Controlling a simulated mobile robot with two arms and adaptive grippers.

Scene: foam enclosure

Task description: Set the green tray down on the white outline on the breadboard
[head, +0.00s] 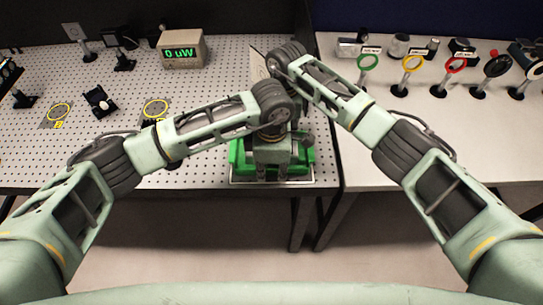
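The green tray (238,158) is at the front right of the breadboard (205,95), near its front edge.
A power meter (182,50) reading "0 uW" stands at the back. Yellow rings (155,109) and small mounts are on the left of the breadboard. The right table holds ring holders, including a green one (367,62), and several optics parts. Its front area is clear.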

